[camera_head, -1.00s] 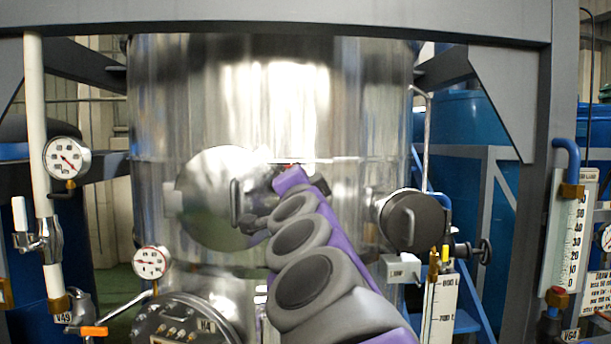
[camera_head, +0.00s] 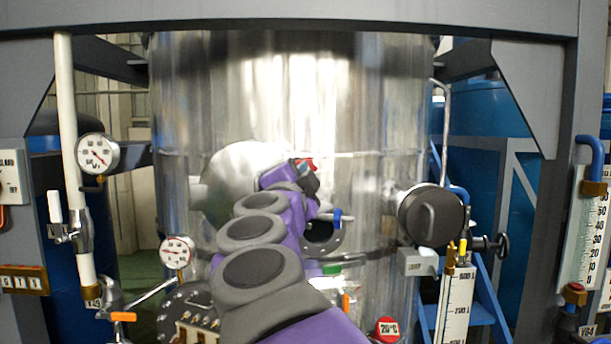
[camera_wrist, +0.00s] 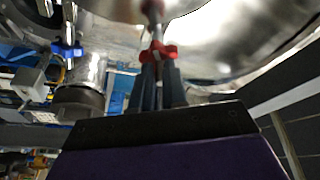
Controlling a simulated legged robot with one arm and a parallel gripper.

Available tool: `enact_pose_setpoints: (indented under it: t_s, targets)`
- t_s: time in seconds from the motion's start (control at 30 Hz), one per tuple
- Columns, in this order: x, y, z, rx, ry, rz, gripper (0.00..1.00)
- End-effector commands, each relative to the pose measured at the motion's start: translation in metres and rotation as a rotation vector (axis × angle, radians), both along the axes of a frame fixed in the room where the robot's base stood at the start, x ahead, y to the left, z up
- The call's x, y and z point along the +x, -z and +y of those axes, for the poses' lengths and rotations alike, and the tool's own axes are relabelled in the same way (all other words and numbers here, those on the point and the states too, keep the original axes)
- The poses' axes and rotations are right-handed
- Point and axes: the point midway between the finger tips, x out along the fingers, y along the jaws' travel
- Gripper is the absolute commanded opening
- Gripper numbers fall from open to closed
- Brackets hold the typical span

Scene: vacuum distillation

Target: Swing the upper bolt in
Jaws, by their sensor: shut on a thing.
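The upper bolt has a red wing-shaped nut (camera_wrist: 158,53) and a reddish rod above it, seen in the wrist view. My gripper (camera_wrist: 157,75) is shut on the red nut, with its dark fingers below and around it. In the body view, a small red part (camera_head: 309,163) shows at the tip of my gripper (camera_head: 306,178), in front of the tank. The round steel hatch cover (camera_head: 232,165) is left of it, partly hidden by my arm. I cannot tell whether the bolt sits in its slot.
A blue-handled part (camera_head: 337,216) sits below right of my gripper, beside a dark round port (camera_head: 322,238). A dark round cover with a handle (camera_head: 431,215) projects at right. Gauges (camera_head: 97,153) and a white pipe (camera_head: 70,150) stand at left.

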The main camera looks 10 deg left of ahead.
Motion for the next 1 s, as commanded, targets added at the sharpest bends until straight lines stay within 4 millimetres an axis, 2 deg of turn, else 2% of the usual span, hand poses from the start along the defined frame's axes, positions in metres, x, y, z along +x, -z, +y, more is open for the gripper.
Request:
enact_pose_setpoints:
  t_s: [0.3, 0.77, 0.8, 1.0]
  targets:
    - [-0.0018, -0.0004, 0.0097, 0.0, 0.064, -0.001, 0.0]
    - [-0.0023, -0.0002, 0.0111, -0.002, 0.077, -0.001, 0.0]
    - [-0.0023, 0.0, 0.0112, -0.002, 0.077, -0.001, 0.15]
    - [-0.0025, 0.0002, 0.0113, -0.002, 0.077, -0.001, 0.34]
